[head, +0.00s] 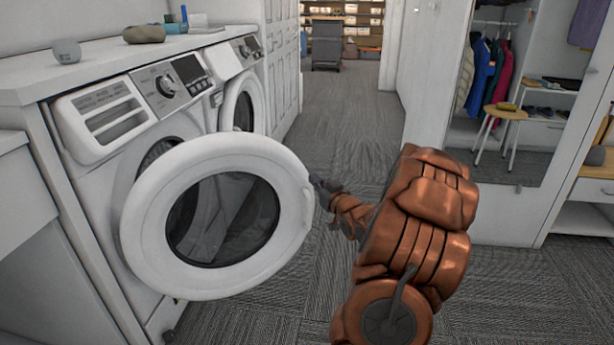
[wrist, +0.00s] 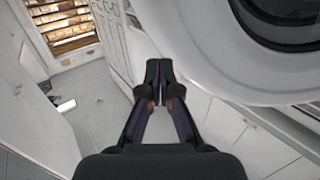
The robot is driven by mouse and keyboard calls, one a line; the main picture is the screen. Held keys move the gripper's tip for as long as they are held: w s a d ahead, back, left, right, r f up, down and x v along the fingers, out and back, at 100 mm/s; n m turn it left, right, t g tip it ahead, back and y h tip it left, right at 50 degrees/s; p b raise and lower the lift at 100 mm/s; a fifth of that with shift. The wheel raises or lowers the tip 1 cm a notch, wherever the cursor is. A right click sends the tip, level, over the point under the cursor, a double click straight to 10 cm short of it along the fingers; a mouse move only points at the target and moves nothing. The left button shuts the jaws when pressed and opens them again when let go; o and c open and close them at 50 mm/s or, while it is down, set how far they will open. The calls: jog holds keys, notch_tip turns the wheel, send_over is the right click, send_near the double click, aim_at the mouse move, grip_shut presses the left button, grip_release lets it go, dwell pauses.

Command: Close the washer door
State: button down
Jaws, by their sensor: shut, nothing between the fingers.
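The washer door (head: 136,240) is a round white ring with a dark glass middle. It stands open, swung out from the front of the near washer (head: 85,130). My gripper (head: 318,184) is at the right edge of the door, very close to its rim; I cannot tell if it touches. In the wrist view my gripper (wrist: 159,75) has its fingers together and empty, with the door (wrist: 205,60) just to its right. The washer's opening is mostly hidden behind the door.
A second washer (head: 243,95) stands beyond the near one, under a white counter (head: 100,55) with small items on it. A wardrobe (head: 510,120) with hanging clothes is on the right. The carpeted floor (head: 345,125) between is clear.

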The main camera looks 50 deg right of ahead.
aim_at(303, 169)
jog(key=shift+b+x, duration=0.7)
jog(key=shift+x, duration=2.05)
jog(key=shift+w, duration=0.15)
